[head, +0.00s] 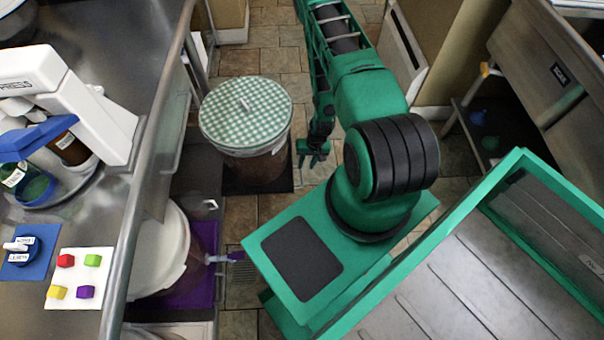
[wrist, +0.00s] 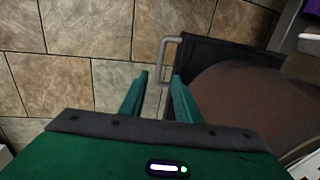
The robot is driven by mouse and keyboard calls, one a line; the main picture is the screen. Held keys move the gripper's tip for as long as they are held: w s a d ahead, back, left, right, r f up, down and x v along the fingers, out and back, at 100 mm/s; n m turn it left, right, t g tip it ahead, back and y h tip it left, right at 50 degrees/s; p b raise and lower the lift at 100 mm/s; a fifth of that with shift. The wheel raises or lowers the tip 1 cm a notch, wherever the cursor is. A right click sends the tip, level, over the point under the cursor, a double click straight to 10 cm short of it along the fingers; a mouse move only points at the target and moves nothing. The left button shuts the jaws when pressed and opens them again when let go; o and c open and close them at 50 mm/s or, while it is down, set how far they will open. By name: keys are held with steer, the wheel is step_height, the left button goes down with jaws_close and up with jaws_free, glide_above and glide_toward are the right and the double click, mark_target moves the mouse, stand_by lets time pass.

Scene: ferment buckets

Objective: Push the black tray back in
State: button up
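The black tray (head: 284,184) lies low at the floor, out from under the left counter. A brown bucket (head: 258,168) with a green-and-white checked cloth lid (head: 246,112) stands on it. In the wrist view the tray's black edge (wrist: 210,54) and grey bar handle (wrist: 167,48) show, with the bucket (wrist: 250,105) at right covering much of the tray. My gripper (head: 312,160) is just right of the tray in the head view. In the wrist view my gripper (wrist: 160,76) is open, and the handle appears between its fingertips. I cannot tell whether they touch it.
A purple tray (head: 203,285) with a white-lidded bucket (head: 160,245) and a tap stands nearer, under the left counter (head: 120,200). The counter holds a white press (head: 60,100) and coloured blocks. A steel bench (head: 545,75) stands at right. Tiled floor (head: 260,60) is clear beyond the bucket.

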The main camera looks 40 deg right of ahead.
steer(key=f, duration=0.2)
steer(key=a+f, duration=0.1)
steer(key=f, duration=0.5)
steer(key=shift+w+a+f, duration=0.15)
steer(key=shift+w+f, duration=0.05)
steer(key=shift+w, duration=0.2)
jaws_close()
